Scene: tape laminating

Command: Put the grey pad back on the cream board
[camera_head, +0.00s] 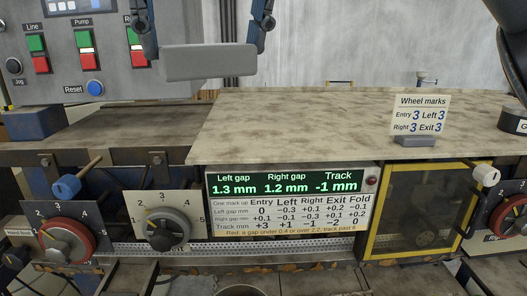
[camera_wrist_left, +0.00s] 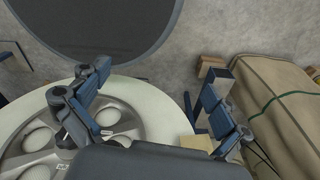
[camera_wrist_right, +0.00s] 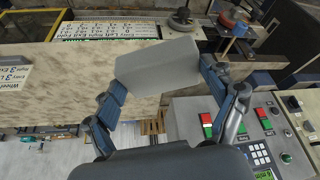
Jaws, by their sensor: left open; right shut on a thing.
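The grey pad (camera_head: 212,63) is a plain rounded block between the two blue fingers of my right gripper (camera_head: 205,50) at the top of the head view. It also shows in the right wrist view (camera_wrist_right: 170,76), held across the fingers (camera_wrist_right: 164,86). The pad appears above the bench; I cannot tell its exact height. A cream speckled board (camera_head: 300,125) covers the bench top and also shows in the right wrist view (camera_wrist_right: 85,75); I take it as the cream board. My left gripper (camera_wrist_left: 155,85) is open and empty, seen only in its wrist view.
A wheel marks card (camera_head: 422,112) stands on the board's right part. A grey control panel (camera_head: 100,50) with buttons is at the left. Dials (camera_head: 165,225) and a gap display (camera_head: 290,183) line the front. A round cream tray (camera_wrist_left: 150,98) is below my left gripper.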

